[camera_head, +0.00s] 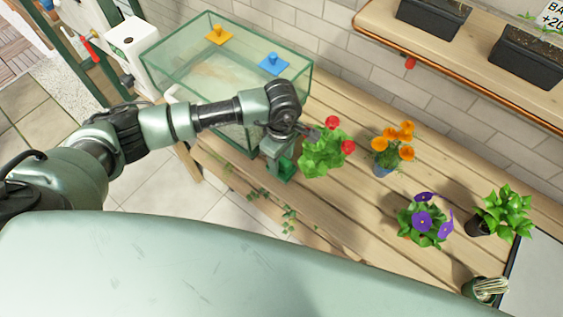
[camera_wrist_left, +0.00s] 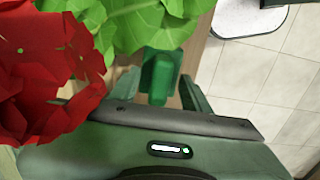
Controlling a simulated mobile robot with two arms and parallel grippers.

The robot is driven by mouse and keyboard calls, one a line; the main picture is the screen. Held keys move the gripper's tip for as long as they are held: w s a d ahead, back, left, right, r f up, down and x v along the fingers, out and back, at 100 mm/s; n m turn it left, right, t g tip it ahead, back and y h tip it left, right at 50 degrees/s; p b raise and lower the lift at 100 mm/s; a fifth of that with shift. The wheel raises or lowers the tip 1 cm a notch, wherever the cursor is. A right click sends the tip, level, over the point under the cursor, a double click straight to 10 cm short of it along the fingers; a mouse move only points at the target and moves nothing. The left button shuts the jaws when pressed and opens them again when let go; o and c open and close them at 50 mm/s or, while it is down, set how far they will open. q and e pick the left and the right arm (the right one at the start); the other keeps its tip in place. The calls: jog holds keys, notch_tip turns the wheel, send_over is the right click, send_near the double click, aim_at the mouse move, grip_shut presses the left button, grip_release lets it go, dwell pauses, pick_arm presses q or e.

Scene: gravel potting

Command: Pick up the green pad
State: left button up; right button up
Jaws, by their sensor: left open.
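The green pad (camera_head: 287,168) sits near the front edge of the wooden bench, partly hidden by my left gripper in the head view. My left gripper (camera_head: 279,163) points down at it, just left of the red-flowered plant. In the left wrist view the green pad (camera_wrist_left: 160,72) shows between the two spread fingers of my left gripper (camera_wrist_left: 160,92). The fingers are open, one on each side of the pad. I cannot tell whether either finger touches it. My right gripper is not in view.
The red-flowered plant (camera_head: 322,155) stands close beside my left gripper, and its red petals (camera_wrist_left: 45,75) fill the wrist view's left. A glass tank (camera_head: 160,66) with a yellow pad (camera_head: 219,36) and a blue pad (camera_head: 273,65) stands behind. Orange (camera_head: 392,147) and purple (camera_head: 425,218) flowers stand to the right.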

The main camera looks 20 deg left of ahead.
pick_arm(q)
jog(key=shift+f, duration=0.35)
grip_shut()
jog(key=shift+r, duration=0.1)
notch_tip(320, 180, up, 20)
jog(key=b, duration=0.5)
jog(key=c, duration=0.8)
grip_release()
grip_shut()
